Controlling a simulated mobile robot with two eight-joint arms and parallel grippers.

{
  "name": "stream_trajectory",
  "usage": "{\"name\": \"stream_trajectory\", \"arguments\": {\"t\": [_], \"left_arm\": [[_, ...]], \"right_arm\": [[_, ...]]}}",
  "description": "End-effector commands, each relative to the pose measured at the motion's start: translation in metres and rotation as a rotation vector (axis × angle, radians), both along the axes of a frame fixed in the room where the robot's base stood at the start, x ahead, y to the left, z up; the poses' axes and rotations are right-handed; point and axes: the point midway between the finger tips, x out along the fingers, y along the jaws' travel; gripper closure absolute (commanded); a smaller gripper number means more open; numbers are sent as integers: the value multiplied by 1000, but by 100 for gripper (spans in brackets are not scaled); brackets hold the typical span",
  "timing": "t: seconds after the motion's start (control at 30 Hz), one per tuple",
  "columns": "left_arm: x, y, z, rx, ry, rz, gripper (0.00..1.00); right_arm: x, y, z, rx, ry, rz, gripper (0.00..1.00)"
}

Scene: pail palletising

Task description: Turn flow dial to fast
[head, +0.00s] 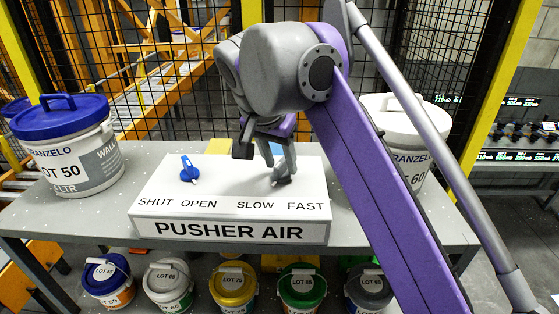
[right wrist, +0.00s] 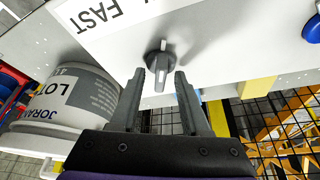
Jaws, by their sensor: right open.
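The flow dial (head: 282,181) is a small dark grey knob at the right of the white PUSHER AIR box (head: 155,205), above the printed words SLOW and FAST. My right gripper (head: 279,165) is open, its fingers pointing down at the dial from above. In the right wrist view, the dial (right wrist: 160,62) lies between and slightly beyond the two fingertips (right wrist: 159,76), with a gap on each side. My gripper partly covers the dial in the head view, and I cannot tell which word it points to. My left gripper is not in view.
A blue valve handle (head: 188,170) stands on the box above SHUT and OPEN. A blue-lidded pail (head: 80,150) is at left on the grey table (head: 350,225); a white-lidded pail (head: 405,150) is at right behind my arm. Several small pails stand below. Mesh fencing is behind.

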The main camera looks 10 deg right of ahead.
Motion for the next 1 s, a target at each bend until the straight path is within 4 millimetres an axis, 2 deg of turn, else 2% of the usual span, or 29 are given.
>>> {"name": "stream_trajectory", "arguments": {"t": [0.07,0.3,0.33,0.73,1.0], "left_arm": [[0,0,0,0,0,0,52],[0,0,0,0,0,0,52],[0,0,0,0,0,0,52],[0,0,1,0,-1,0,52],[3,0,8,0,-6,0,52]], "right_arm": [[0,0,0,0,0,0,54],[0,0,0,0,0,0,97],[0,0,0,0,0,0,100],[0,0,1,0,0,11,100],[-1,-1,2,1,-1,117,100]]}}
